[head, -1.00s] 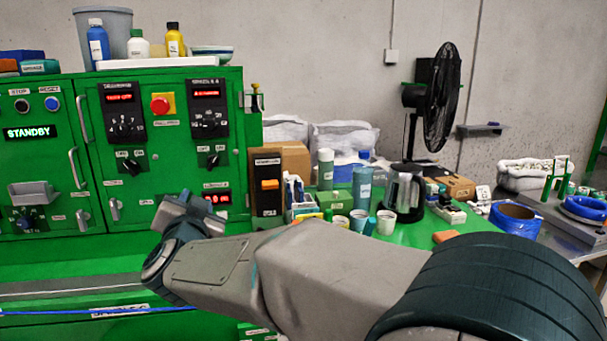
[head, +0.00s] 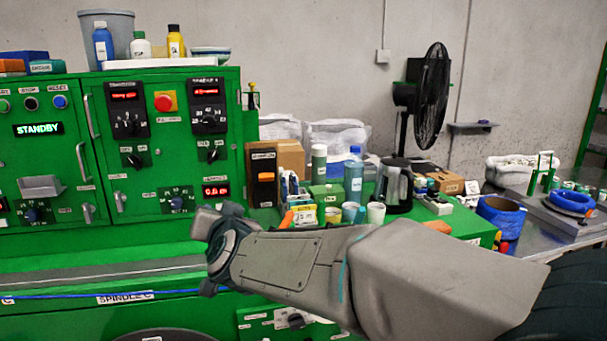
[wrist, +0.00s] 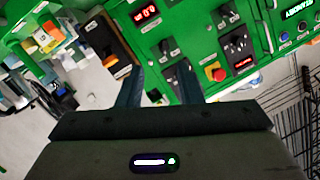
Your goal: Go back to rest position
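My gripper (head: 207,222) is in front of the green machine (head: 130,238), over its lower ledge in the head view. In the wrist view my gripper (wrist: 158,85) shows two dark fingers standing apart, with nothing seen between them. The blue cable (head: 70,295) runs level along the front of the machine, past the SPINDLE C label, and passes behind or below my wrist. I cannot tell its exact distance from the wrist, and its right part is hidden. My arm reaches in from the lower right.
A green bench with cups (head: 376,213), a kettle (head: 395,186) and bottles stands behind my arm. A black fan (head: 431,97) is farther back. A red button (head: 163,102) is on the machine.

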